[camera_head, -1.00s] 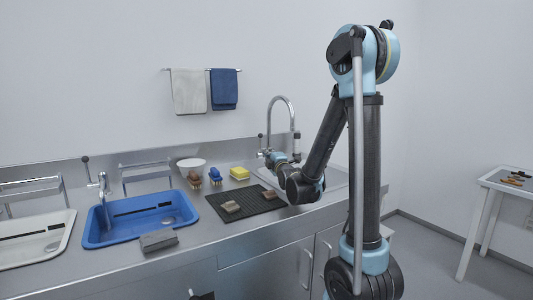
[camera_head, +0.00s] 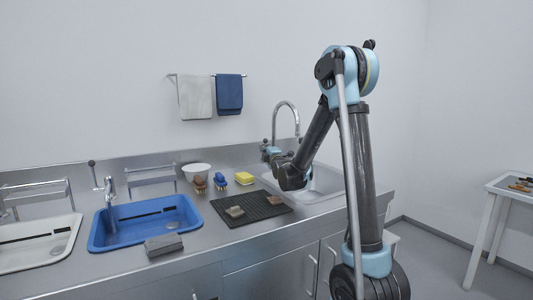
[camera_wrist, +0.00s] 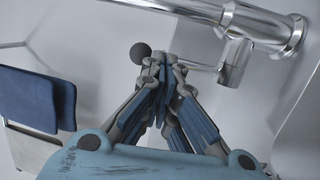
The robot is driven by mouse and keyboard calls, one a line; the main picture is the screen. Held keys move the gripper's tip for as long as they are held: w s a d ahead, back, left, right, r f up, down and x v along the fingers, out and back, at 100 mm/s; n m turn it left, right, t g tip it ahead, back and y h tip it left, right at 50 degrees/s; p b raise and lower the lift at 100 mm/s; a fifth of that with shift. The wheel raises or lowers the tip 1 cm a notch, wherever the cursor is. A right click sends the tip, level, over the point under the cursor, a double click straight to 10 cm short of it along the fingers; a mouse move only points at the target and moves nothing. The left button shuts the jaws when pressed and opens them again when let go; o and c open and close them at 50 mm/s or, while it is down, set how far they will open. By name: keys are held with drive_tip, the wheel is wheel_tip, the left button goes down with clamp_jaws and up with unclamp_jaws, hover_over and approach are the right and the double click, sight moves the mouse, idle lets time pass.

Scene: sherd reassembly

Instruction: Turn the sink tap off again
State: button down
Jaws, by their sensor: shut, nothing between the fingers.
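The tall chrome gooseneck tap (camera_head: 287,108) stands behind the right sink (camera_head: 325,180). Its chrome body also shows at the upper right of the wrist view (camera_wrist: 236,55). A thin lever with a black ball knob (camera_wrist: 140,53) is just left of my fingertips in the wrist view. My gripper (camera_wrist: 165,60) is shut and empty, its tips close beside the knob and lever. I cannot tell whether they touch. In the head view my gripper (camera_head: 268,151) is by the tap's base, small and partly merged with it. Water flow cannot be made out.
A second tap (camera_head: 110,188) stands at the blue basin (camera_head: 140,238). A black mat with sherds (camera_head: 265,209), a yellow sponge (camera_head: 244,178), brushes (camera_head: 220,180) and a white bowl (camera_head: 196,170) lie left of my arm. Towels (camera_head: 229,93) hang on the wall.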

drive_tip(key=shift+w+a+r, duration=0.2)
drive_tip(key=shift+w+a, duration=0.05)
drive_tip(key=shift+w, duration=0.2)
drive_tip(key=shift+w+a+r, duration=0.2)
drive_tip(key=shift+w+a, duration=0.05)
drive_tip(key=shift+w, duration=0.2)
drive_tip(key=shift+d, duration=0.1)
